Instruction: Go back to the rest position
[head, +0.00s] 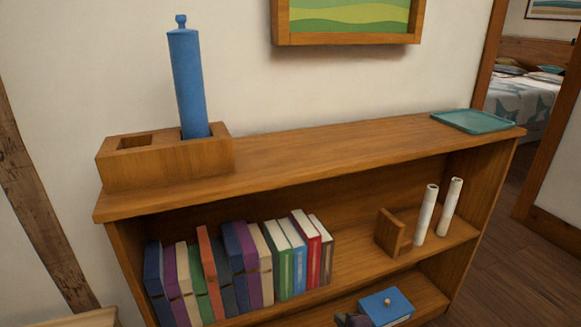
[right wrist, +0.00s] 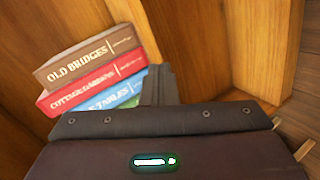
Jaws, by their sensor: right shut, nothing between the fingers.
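My right gripper (head: 352,319) shows only as a small dark piece at the bottom edge of the head view, in front of the lower shelf. In the right wrist view its fingers (right wrist: 158,84) are together and empty. They overlap the ends of the book spines there; I cannot tell the gap between them. My left gripper is not in view.
A wooden bookcase (head: 300,168) carries a holder (head: 165,165) with a blue cylinder (head: 188,85) and a teal tray (head: 472,121). Books (head: 210,270), a wooden bookend (head: 389,232) and two white rolls (head: 426,215) stand below. A blue box (head: 385,306) sits on the lower shelf.

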